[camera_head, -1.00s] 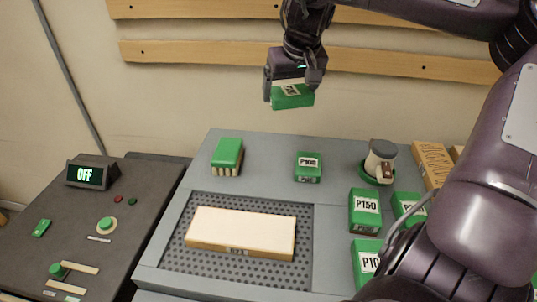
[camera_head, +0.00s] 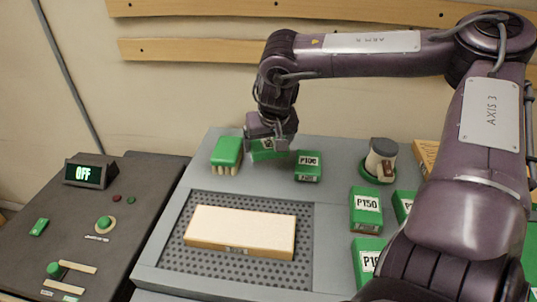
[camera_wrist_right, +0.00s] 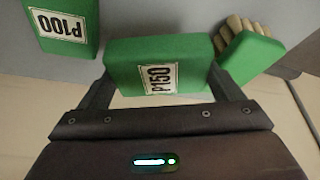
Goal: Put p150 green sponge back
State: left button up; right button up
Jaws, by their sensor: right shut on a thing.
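My right gripper (camera_head: 270,145) is shut on the green sponge labelled P150 (camera_head: 265,155). The gripper points down at the back of the grey bench. In the right wrist view, the P150 sponge (camera_wrist_right: 125,55) sits between the two fingers with its label showing. The sponge is at or just above the bench top; I cannot tell whether it touches. It is between a green-backed brush (camera_head: 228,152) on its left and a green P100 sponge (camera_head: 308,166) on its right. My left gripper is not in view.
A pale wooden board (camera_head: 240,230) lies on the perforated mat (camera_head: 185,262). Another P150 block (camera_head: 366,212) and more green blocks stand at the right, near a grey-topped jar (camera_head: 381,160). A control panel with an OFF display (camera_head: 84,174) is at the left.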

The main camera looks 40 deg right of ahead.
aim_at(269, 166)
notch_tip(269, 166, down, 4)
jog(key=shift+f, duration=0.35)
